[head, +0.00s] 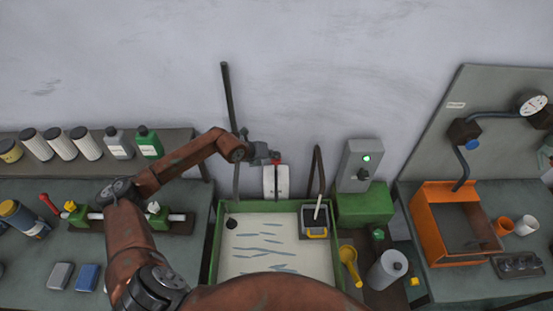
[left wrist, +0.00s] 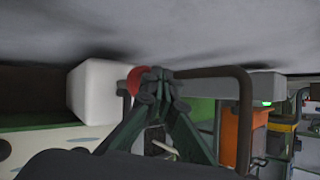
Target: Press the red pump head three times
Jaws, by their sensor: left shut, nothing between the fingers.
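The red pump head (head: 276,160) sits on top of a white bottle (head: 276,183) behind the green-framed basin, by the wall. My left gripper (head: 266,154) is shut and empty, with its tips right at the pump head, on its upper left in the head view. In the left wrist view the red pump head (left wrist: 137,80) shows beside the closed fingertips (left wrist: 156,82), and the white bottle (left wrist: 95,86) is left of it. The fingers partly cover the pump head. I cannot tell whether they touch it. My right gripper is not in view.
The green basin (head: 211,255) holds pale liquid. A dark bent pipe (head: 318,165) rises right of the bottle, and a thin dark rod (head: 227,95) stands left. A grey box with a green light (head: 360,165) is further right. Side benches carry bottles and an orange tray (head: 420,225).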

